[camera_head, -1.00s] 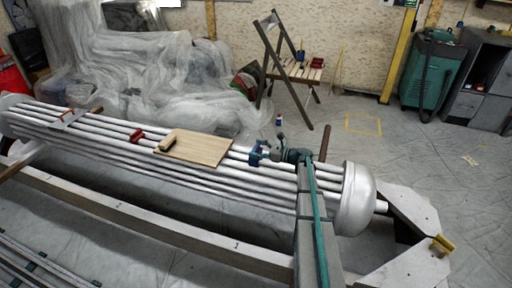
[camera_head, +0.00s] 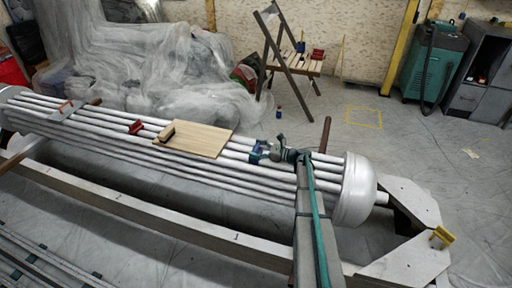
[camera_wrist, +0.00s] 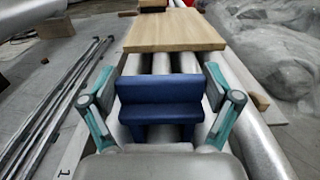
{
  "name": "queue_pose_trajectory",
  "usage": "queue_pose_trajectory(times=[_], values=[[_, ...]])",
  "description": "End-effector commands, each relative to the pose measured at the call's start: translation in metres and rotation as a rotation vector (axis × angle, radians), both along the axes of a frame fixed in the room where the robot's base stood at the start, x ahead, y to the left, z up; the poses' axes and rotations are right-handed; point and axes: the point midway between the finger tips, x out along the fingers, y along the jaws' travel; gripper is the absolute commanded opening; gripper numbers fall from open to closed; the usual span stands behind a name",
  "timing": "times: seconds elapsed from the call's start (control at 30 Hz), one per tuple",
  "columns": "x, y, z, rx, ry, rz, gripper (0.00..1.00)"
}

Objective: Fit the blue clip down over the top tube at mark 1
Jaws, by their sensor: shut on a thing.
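The blue clip (camera_wrist: 160,98) is between the two fingers of my gripper (camera_wrist: 160,112) in the wrist view, and the gripper is shut on it. In the head view the clip (camera_head: 258,153) shows at the tip of my gripper (camera_head: 268,152), over the bundle of silvery tubes (camera_head: 90,127). The tubes (camera_wrist: 161,63) run away beneath the clip in the wrist view. Whether the clip touches a tube I cannot tell. A mark "1" (camera_wrist: 66,172) shows at the lower left of the wrist view, and a mark "1" (camera_head: 236,238) is on the front beam.
A wooden board (camera_head: 203,139) with a block lies on the tubes just beyond the clip. A red clip (camera_head: 135,127) sits farther left. The rounded end cap (camera_head: 356,190) is on the right. A folding chair (camera_head: 290,65) stands behind on open floor.

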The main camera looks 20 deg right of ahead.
Motion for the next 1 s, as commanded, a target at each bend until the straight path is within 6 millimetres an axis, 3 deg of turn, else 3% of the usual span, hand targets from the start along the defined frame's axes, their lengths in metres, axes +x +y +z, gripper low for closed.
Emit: queue_pose_trajectory(times=[0.23, 0.8, 0.83, 0.9, 1.0], values=[[0.0001, -0.0001, -0.0118, 0.001, -0.001, 0.000, 0.49], [0.0000, 0.0000, -0.0120, 0.000, 0.000, 0.000, 0.49], [0.0000, 0.0000, -0.0121, 0.000, 0.000, 0.000, 0.93], [0.0000, 0.0000, -0.0122, 0.000, 0.000, 0.000, 1.00], [-0.0001, 0.0001, -0.0124, -0.001, 0.001, 0.000, 1.00]])
